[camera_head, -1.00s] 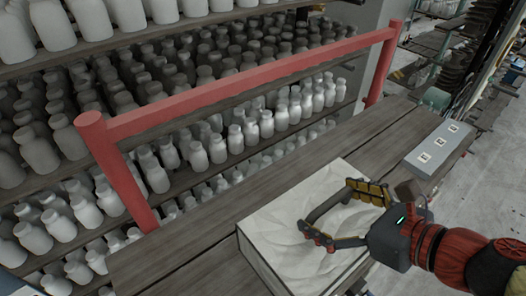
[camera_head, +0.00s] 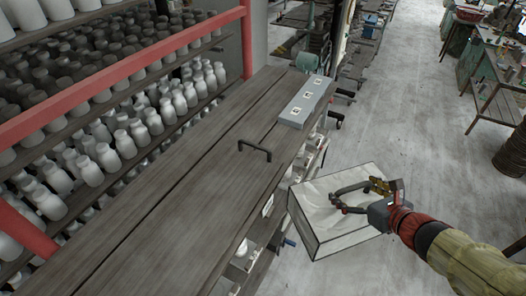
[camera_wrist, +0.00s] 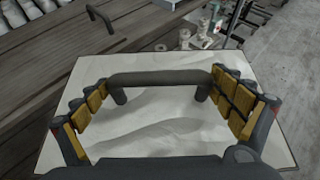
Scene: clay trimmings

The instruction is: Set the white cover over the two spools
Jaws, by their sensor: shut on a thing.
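The white cover (camera_head: 312,212) is a box with a pale, marbled top and dark edges. It hangs in the air to the right of the wooden bench, over the floor side. My gripper (camera_head: 358,198) is shut on the dark bar handle (camera_wrist: 160,78) on its top; in the wrist view the yellow-padded fingers stand at both ends of this bar. The cover (camera_wrist: 150,135) fills the lower wrist view. I cannot make out the two spools for sure; small pale pieces (camera_wrist: 187,40) show beyond the cover's far edge in the wrist view.
A red rail (camera_head: 120,75) and shelves of bottles stand left. Open floor (camera_head: 400,110) lies right.

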